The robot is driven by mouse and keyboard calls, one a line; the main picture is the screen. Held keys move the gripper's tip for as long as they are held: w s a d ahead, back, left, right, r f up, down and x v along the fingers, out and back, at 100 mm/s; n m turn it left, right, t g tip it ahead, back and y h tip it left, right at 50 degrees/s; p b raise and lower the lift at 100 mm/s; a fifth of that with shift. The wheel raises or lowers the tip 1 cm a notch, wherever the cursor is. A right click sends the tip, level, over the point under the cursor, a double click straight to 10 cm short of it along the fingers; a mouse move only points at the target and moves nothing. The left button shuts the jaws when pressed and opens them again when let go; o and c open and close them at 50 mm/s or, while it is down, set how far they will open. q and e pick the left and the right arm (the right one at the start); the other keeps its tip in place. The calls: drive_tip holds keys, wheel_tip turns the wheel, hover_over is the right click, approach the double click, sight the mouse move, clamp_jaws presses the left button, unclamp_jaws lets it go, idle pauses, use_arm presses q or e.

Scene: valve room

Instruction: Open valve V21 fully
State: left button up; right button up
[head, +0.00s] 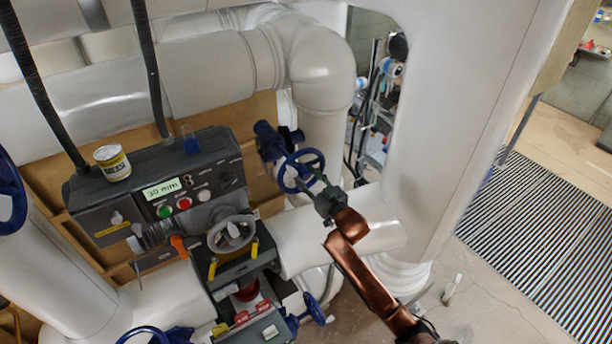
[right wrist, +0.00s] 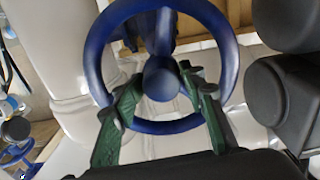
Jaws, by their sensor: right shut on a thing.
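A blue handwheel (head: 282,176) stands on a blue valve body (head: 268,143) by the white pipes, in the middle of the head view. No label reading V21 is legible, so I cannot tell its number. My right gripper (head: 318,190) is at the wheel's lower right. In the right wrist view, the wheel's rim (right wrist: 97,60) fills the upper middle. The green fingers of my right gripper (right wrist: 160,92) pass inside the rim, one on each side of the hub (right wrist: 160,77), and are shut on the wheel at its centre. My left gripper is not in view.
A dark control box (head: 130,203) with a grease can (head: 112,162) and a blue cup (head: 190,140) stands left. Below it is a grey handwheel (head: 232,233). Other blue wheels show at the left edge (head: 8,190) and bottom (head: 316,309). A thick white column (head: 440,130) rises to the right.

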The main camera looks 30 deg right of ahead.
drive_tip(key=shift+a, duration=0.1)
drive_tip(key=shift+c, duration=0.4)
drive_tip(key=shift+r, duration=0.15)
drive_tip(key=shift+c, duration=0.6)
drive_tip(key=n, duration=1.1)
drive_tip(key=shift+r, duration=0.2)
drive_tip(key=o, duration=1.3)
drive_tip(key=shift+w+f, duration=0.25)
drive_tip(key=shift+w, duration=0.05)
drive_tip(key=shift+s+f, duration=0.1)
